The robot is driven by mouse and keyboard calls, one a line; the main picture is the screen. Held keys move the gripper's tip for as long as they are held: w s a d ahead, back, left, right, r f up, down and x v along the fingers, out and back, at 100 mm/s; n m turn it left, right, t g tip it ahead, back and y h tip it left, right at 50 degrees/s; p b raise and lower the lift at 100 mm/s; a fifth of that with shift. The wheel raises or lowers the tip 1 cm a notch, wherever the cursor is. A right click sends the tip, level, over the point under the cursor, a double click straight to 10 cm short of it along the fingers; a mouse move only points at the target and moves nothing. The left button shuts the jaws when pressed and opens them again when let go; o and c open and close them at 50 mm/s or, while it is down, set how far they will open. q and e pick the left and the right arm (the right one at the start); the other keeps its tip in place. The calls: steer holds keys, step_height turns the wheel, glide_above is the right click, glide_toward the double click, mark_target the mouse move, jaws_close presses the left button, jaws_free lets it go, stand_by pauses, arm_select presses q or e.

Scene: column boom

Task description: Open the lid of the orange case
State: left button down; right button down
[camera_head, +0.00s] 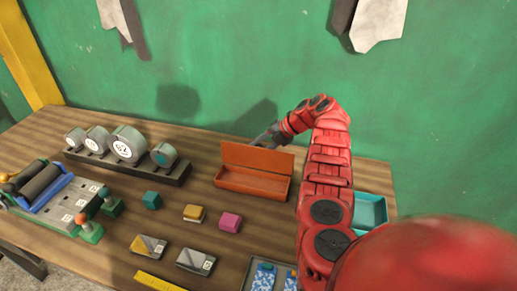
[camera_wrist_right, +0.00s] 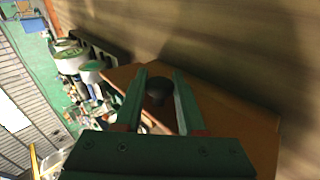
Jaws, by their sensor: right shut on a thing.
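The orange case (camera_head: 252,183) sits on the wooden table, with its lid (camera_head: 257,158) raised nearly upright along its back edge. The inside of the case shows and looks empty. My right gripper (camera_head: 266,136) is behind the top of the lid, its fingertips partly hidden. In the right wrist view, the orange lid fills the lower middle, and a dark round knob (camera_wrist_right: 157,90) on it lies between my green fingers. My right gripper is shut on this knob. My left gripper is not in view.
A rack of grey rolls (camera_head: 128,168) stands at the back left. Several small blocks, including a teal one (camera_head: 152,200) and a magenta one (camera_head: 229,222), lie in front of the case. A turquoise bin (camera_head: 370,212) is right of my right arm. The green wall is close behind.

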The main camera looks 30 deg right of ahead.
steer(key=shift+a+f, duration=0.1)
steer(key=c, duration=0.5)
jaws_free()
steer(key=b+v, duration=0.2)
steer(key=v, duration=1.5)
